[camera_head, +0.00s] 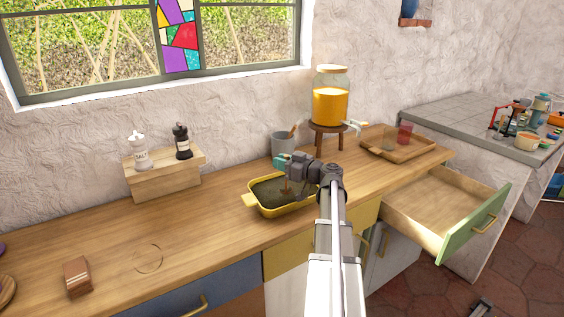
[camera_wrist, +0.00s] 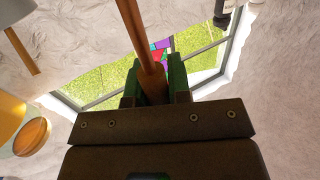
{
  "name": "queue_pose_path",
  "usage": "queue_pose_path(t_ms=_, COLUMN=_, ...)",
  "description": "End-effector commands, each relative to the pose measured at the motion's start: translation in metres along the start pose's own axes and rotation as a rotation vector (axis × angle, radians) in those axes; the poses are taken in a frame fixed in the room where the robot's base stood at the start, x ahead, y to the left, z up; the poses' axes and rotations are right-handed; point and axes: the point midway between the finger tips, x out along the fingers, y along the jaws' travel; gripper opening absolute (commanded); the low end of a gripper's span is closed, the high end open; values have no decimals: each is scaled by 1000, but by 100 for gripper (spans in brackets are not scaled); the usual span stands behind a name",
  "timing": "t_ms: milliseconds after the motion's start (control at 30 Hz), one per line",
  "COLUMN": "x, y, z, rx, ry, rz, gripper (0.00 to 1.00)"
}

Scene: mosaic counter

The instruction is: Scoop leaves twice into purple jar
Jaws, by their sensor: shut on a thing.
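My gripper (camera_head: 283,163) has green fingers and is over the yellow tray (camera_head: 248,201), which holds a dark mass of leaves (camera_head: 270,192). It is shut on a brown wooden handle, seen between the fingers in the wrist view (camera_wrist: 138,35). In the head view the brown scoop (camera_head: 287,186) hangs below the fingers over the tray; I cannot tell whether it touches the leaves. A small purple thing (camera_head: 2,248) is cut off at the left edge; I cannot tell whether it is the jar.
A grey cup (camera_head: 283,144) with a wooden utensil stands behind the tray. An orange drink dispenser (camera_head: 330,104) is on a stand behind right. A wooden shelf (camera_head: 165,175) bears two shakers. A drawer (camera_head: 440,208) stands open at right. The left counter is mostly clear around a brown block (camera_head: 77,277).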

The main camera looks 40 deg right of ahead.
Motion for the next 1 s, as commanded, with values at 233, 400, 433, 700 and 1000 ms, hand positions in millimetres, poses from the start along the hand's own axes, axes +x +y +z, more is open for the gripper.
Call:
queue_pose_path(t_ms=233, x=3, y=-2, z=8, rx=-7, ry=-11, rz=-6, gripper=0)
queue_pose_path(t_ms=400, x=4, y=-2, z=9, rx=-7, ry=-11, rz=-7, gripper=0)
queue_pose_path(t_ms=433, x=4, y=-2, z=9, rx=-7, ry=-11, rz=-7, gripper=0)
queue_pose_path(t_ms=700, x=4, y=-2, z=-4, rx=-6, ry=-11, rz=-8, gripper=0)
queue_pose_path(t_ms=1000, x=2, y=-2, z=-40, rx=-4, ry=-8, rz=-4, gripper=0)
